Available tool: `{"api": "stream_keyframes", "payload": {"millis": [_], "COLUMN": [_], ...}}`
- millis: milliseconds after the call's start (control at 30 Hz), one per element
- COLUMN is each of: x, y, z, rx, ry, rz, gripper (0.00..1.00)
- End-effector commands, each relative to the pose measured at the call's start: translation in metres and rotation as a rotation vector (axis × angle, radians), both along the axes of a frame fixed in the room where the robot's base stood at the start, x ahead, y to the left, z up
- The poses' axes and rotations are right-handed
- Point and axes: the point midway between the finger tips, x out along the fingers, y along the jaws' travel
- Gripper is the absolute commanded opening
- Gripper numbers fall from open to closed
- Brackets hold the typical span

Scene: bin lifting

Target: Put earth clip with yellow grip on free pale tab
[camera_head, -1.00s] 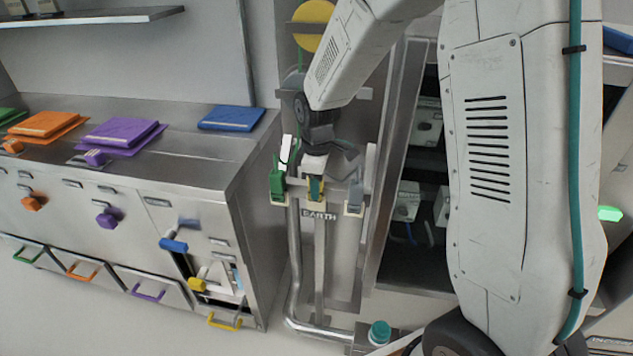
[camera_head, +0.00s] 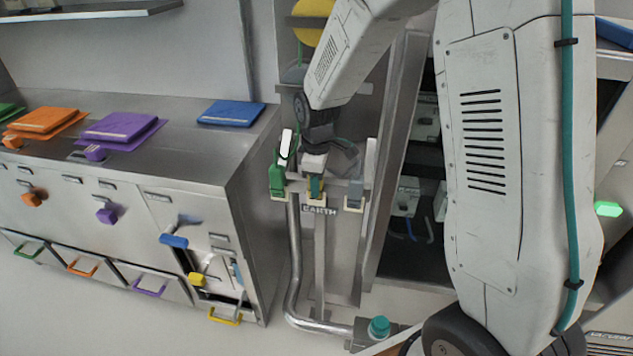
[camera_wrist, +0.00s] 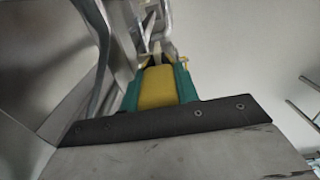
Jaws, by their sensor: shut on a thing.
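The earth clip with the yellow grip shows in the wrist view (camera_wrist: 158,88) as a yellow pad between teal sides, its narrow end pointing away. The clip is at the middle position above the EARTH label (camera_head: 319,210), over the middle pale tab (camera_head: 316,191). Whether its jaws close around that tab cannot be told. A green clip (camera_head: 277,180) sits on the left tab and a grey clip (camera_head: 354,190) on the right one.
The neighbouring clips stand close on both sides. A bent metal pipe (camera_head: 295,260) runs below. An open cabinet (camera_head: 410,205) is to the right. A steel counter (camera_head: 190,150) with coloured pads and handles is to the left.

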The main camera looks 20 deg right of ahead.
Motion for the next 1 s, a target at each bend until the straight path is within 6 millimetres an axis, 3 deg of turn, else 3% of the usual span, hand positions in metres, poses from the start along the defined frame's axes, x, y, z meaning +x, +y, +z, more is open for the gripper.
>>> {"api": "stream_keyframes", "payload": {"millis": [1000], "x": [0.0], "y": [0.0], "z": [-0.011], "rx": [0.0], "ry": [0.001], "rz": [0.0], "gripper": [0.0]}}
